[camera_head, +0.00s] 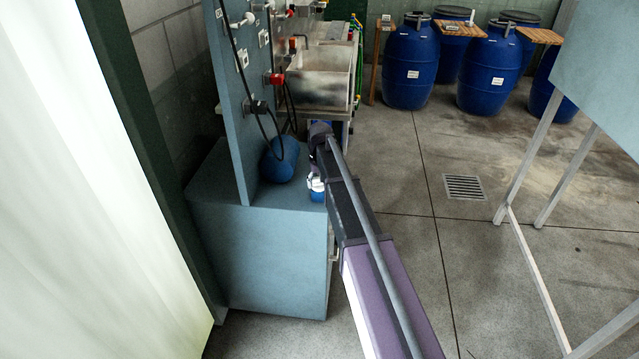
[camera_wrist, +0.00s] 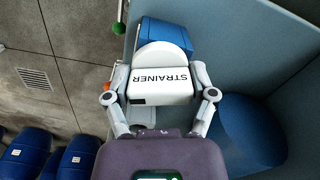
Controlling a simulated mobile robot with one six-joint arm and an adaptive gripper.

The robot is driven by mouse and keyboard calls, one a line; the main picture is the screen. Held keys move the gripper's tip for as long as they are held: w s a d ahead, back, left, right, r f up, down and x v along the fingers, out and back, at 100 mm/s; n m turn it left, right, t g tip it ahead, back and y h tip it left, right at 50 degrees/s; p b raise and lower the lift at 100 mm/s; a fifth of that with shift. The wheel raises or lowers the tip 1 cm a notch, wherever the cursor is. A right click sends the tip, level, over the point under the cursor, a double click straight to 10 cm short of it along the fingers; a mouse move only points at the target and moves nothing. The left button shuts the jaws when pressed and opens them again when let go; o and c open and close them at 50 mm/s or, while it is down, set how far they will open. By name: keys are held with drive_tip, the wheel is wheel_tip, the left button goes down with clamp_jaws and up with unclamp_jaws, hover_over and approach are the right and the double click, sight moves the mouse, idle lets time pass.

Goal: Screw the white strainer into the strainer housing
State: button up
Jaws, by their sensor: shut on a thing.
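The white strainer (camera_wrist: 160,86) has a flat face with the black word STRAINER and a rounded white part beyond it. In the wrist view it sits between the two grey fingers of my gripper (camera_wrist: 160,92), which are shut on its sides. A blue block-like part (camera_wrist: 166,36), apparently the strainer housing, lies directly beyond the strainer. I cannot tell whether the two touch or are threaded together. In the head view my gripper (camera_head: 317,170) is at the right edge of the blue-grey bench, with a little white (camera_head: 316,184) and blue (camera_head: 318,196) showing below it.
A metal sink (camera_head: 322,75) stands behind. Blue barrels (camera_head: 410,65) are at the back. The floor on the right is largely open.

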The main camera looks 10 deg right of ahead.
drive_tip(key=shift+a+m, duration=0.1)
drive_tip(key=shift+m, duration=1)
drive_tip(key=shift+w, duration=0.1)
drive_tip(key=o, duration=1.2)
drive_tip(key=shift+r, duration=0.1)
drive_tip(key=shift+r+p, duration=3.4)
drive_tip(key=shift+p, duration=0.1)
drive_tip(key=s+n, duration=0.2)
drive_tip(key=s, duration=2.7)
drive_tip(key=shift+d, duration=0.4)
